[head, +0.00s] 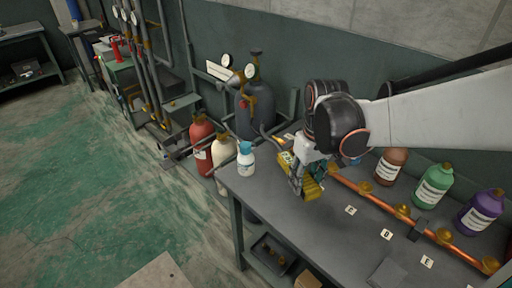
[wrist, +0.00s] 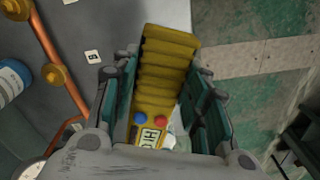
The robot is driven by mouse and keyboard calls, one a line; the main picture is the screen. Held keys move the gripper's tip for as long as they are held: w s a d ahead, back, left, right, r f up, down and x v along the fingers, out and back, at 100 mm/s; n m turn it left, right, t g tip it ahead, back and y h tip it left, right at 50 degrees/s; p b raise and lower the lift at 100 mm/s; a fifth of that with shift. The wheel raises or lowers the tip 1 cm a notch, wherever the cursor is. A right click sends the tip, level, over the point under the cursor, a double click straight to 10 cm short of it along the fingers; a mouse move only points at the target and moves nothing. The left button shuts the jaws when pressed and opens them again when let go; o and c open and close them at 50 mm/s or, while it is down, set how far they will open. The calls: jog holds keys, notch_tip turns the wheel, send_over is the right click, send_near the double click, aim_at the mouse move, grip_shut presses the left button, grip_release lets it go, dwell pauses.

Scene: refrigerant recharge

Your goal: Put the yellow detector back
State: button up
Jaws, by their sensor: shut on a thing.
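The yellow detector (wrist: 164,75) is a ribbed yellow block with a small display and a red and a blue button, seen in the wrist view. My gripper (wrist: 164,95) has its fingers on both sides of it and is shut on it. In the head view the detector (head: 311,188) hangs tilted in my gripper (head: 304,178), over the left part of the grey workbench (head: 262,205). I cannot tell whether it touches the bench top. Part of the detector is hidden by the fingers.
A white spray bottle with a blue top (head: 245,158) stands at the bench's left corner. A copper pipe with brass valves (head: 372,195) runs along the bench. Brown (head: 390,167), green (head: 432,187) and purple (head: 481,212) bottles stand behind it. Small letter labels (head: 351,210) lie in front.

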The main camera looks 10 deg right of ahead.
aim_at(298, 219)
notch_tip(298, 219, down, 16)
jog(key=b, duration=0.5)
jog(key=shift+w+d, duration=0.1)
jog(key=shift+d, duration=0.05)
jog(key=shift+f+b, duration=0.1)
jog(key=shift+b, duration=0.25)
jog(key=o, duration=1)
